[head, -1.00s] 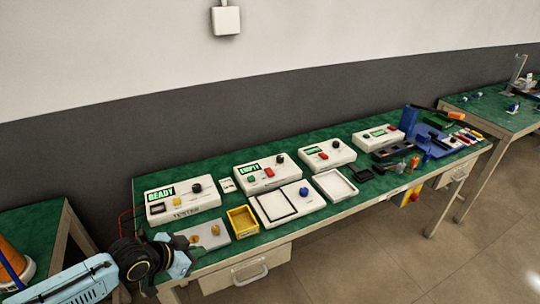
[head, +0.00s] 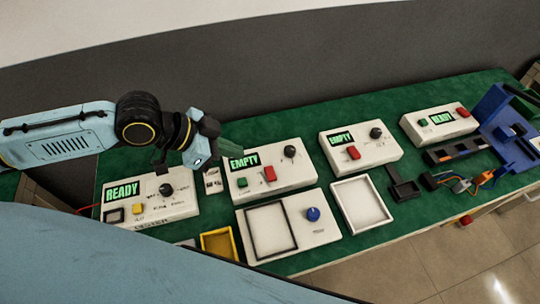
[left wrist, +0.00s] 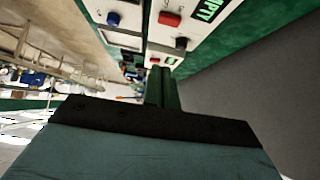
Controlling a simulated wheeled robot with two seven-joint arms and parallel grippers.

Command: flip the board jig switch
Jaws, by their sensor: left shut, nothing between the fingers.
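A white box with a black-framed recess and a blue knob (head: 313,214) lies at the front middle of the bench; no label shows which unit is the board jig. A small white switch plate (head: 212,181) sits between the READY tester (head: 150,212) and the first EMPTY box (head: 292,176). My left gripper (head: 212,130) is shut and empty, in the air above and behind the switch plate, which its hand partly overlaps. In the left wrist view its closed fingers (left wrist: 162,88) point along the row of boxes. My right gripper is not in view.
A second EMPTY box (head: 355,158), another READY box (head: 450,121) and a blue fixture (head: 497,112) stand to the right. A yellow bin (head: 218,250) and white tray (head: 361,212) line the front. The green bench top (head: 300,118) is clear along the back.

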